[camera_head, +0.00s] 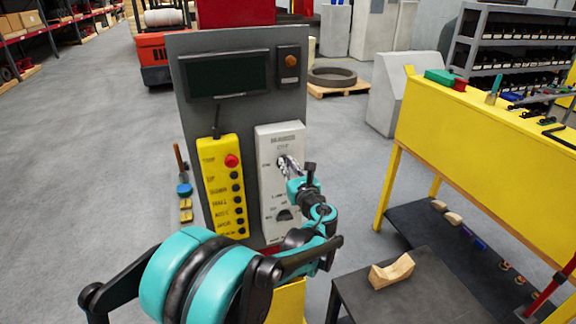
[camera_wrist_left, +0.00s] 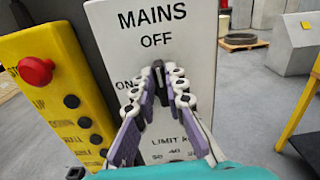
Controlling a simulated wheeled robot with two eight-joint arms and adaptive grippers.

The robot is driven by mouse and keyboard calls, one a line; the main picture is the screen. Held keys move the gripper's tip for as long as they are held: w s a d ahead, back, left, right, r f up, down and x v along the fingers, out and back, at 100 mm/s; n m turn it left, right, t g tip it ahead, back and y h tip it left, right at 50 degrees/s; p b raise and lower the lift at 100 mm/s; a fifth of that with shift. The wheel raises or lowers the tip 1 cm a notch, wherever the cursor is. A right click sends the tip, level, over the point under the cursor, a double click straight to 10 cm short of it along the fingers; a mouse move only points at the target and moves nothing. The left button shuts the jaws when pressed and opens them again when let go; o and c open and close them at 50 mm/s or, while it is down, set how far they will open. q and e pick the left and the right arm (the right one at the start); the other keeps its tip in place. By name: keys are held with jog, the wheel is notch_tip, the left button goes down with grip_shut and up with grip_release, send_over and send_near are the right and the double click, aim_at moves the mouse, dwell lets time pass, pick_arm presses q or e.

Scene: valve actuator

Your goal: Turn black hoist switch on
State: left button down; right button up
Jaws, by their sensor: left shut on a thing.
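The grey panel (camera_head: 237,113) carries a white switch box (camera_head: 265,146), also large in the left wrist view (camera_wrist_left: 192,25). It is lettered MAINS with OFF above and ON at the left. A black switch handle (camera_wrist_left: 158,66) shows between my left fingertips (camera_wrist_left: 158,76). My left gripper (camera_head: 288,164) is shut on this handle, in front of the upper part of the box. The fingers hide most of the switch, so its exact setting is unclear. A lower dial (camera_head: 284,214) is marked LIMIT. My right gripper is not in view.
A yellow pendant (camera_head: 222,184) with a red button (camera_head: 232,160) and several black buttons hangs left of the box. A dark screen (camera_head: 226,75) is above. A yellow workbench (camera_head: 480,150) and a dark table (camera_head: 405,300) stand at the right. Open floor lies left.

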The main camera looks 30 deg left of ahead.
pick_arm(q)
jog(key=shift+s+a+f+n+b, duration=0.25)
jog(key=shift+n+b, duration=0.2)
jog(key=shift+n, duration=2.2)
jog(key=shift+s+a+f+n+b, duration=0.1)
jog(key=shift+s+f+n+b, duration=0.25)
jog(key=shift+n, duration=2.35)
jog(key=shift+s+a+f+n+b, duration=0.1)
jog(key=shift+a+f+n+b, duration=0.3)
jog(key=shift+n, duration=2.25)
jog(key=shift+d+r, duration=0.1)
jog(key=shift+d, duration=0.1)
jog(key=c, duration=1.6)
grip_release()
jog(key=shift+o, duration=0.2)
